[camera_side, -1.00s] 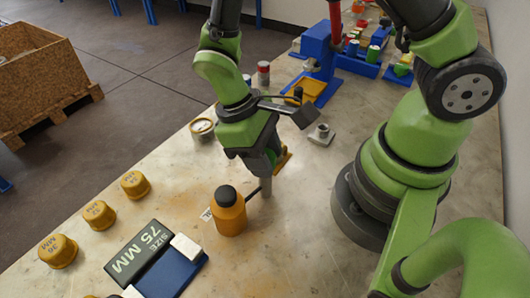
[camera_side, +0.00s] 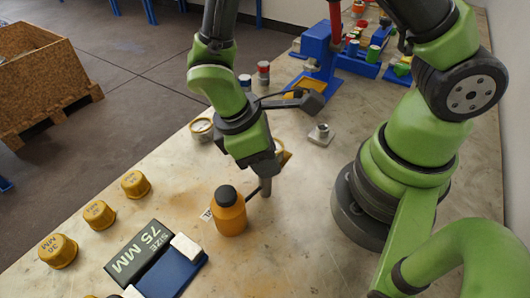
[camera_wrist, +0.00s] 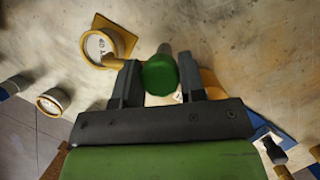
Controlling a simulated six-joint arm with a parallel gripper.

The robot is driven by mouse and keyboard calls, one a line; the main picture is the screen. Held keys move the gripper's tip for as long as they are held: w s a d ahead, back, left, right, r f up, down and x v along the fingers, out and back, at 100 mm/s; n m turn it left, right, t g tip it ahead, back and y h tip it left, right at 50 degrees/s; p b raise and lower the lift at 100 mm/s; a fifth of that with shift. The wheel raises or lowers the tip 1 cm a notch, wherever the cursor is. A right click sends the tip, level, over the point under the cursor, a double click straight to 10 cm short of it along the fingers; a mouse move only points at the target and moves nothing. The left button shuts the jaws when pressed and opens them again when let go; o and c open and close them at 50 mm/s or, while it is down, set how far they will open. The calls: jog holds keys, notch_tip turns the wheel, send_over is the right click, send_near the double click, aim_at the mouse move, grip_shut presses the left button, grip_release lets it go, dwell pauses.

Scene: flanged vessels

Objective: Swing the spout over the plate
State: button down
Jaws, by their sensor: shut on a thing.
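My gripper (camera_wrist: 161,82) is shut on a round green knob (camera_wrist: 160,75), which sits between its two dark fingers in the wrist view. A grey upright post (camera_side: 266,186) stands under my gripper in the side view. A thin dark rod (camera_side: 252,194), which looks like the spout, runs from near the post towards the orange bottle (camera_side: 230,214) with a black cap. My gripper hides where rod and post join.
Several yellow caps (camera_side: 98,214) stand at the left table edge. A dark size board (camera_side: 138,252) and a blue tray (camera_side: 172,274) lie at the front. An open can (camera_side: 201,128) and a small grey fitting (camera_side: 320,134) stand farther back. Blue equipment (camera_side: 318,50) fills the far end.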

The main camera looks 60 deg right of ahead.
jog(key=c, duration=0.7)
grip_release()
jog(key=v, duration=1)
jog(key=s+d+r+m+t+y, duration=0.1)
jog(key=s+d+r+m+t, duration=0.1)
jog(key=r+m+t, duration=0.1)
jog(key=s+d+r+m+t+y, duration=0.2)
jog(key=s+d+r+m+t, duration=0.1)
jog(key=r+m+t, duration=0.1)
jog(key=s+d+r+m+t+y, duration=0.1)
jog(key=s+d+r+m+t, duration=0.2)
jog(key=r+m, duration=0.2)
jog(key=shift+d+r+t+y, duration=0.1)
jog(key=shift+r+t+y, duration=0.25)
jog(key=shift+r, duration=0.55)
